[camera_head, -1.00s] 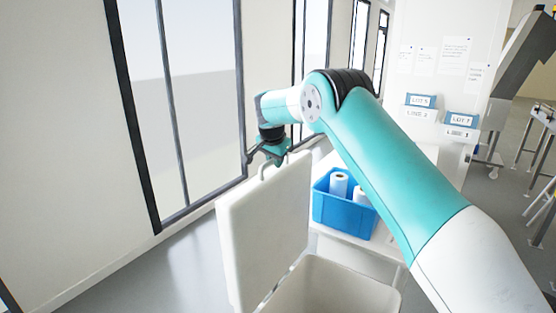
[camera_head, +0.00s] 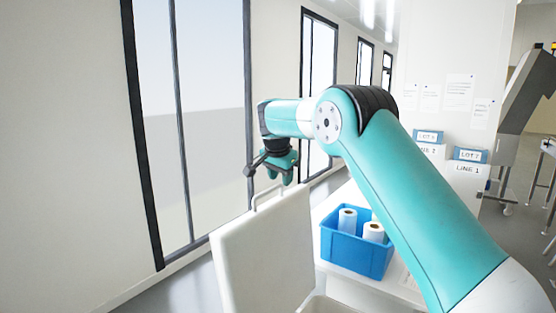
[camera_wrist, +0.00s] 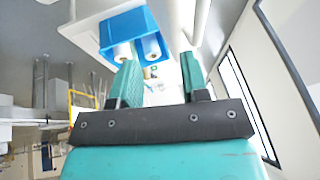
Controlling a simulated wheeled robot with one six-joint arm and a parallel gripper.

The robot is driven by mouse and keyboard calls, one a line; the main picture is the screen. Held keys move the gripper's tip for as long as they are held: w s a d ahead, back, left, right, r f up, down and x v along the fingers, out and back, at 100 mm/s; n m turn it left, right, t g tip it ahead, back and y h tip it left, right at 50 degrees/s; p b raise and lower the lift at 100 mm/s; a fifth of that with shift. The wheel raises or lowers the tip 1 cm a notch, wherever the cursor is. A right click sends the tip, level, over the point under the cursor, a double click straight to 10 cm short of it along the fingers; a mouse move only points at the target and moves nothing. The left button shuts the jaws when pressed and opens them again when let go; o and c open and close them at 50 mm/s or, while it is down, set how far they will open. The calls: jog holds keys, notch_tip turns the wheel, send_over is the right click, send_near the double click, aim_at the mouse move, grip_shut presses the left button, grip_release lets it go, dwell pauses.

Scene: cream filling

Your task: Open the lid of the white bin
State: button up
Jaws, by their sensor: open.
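The white bin's lid (camera_head: 265,255) stands raised, near upright, on the left side of the bin in the head view. A loop handle (camera_head: 268,193) sticks up from its top edge. Only a strip of the bin's rim (camera_head: 325,304) shows at the bottom edge of the head view. My gripper (camera_head: 283,180) is just above the lid's top edge, close to the handle. In the wrist view its two teal fingers (camera_wrist: 160,85) are apart with nothing between them. A pale rounded bar beside the right finger is probably part of the lid or handle.
A blue crate (camera_head: 355,253) with white rolls stands on a white table (camera_head: 332,205) right of the lid. Tall windows and a wall (camera_head: 70,150) run along the left. Labelled boxes (camera_head: 468,172) stand farther back at the right.

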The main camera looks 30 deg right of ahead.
jog(key=v, duration=0.9)
jog(key=shift+r, duration=0.35)
jog(key=shift+s+a, duration=0.1)
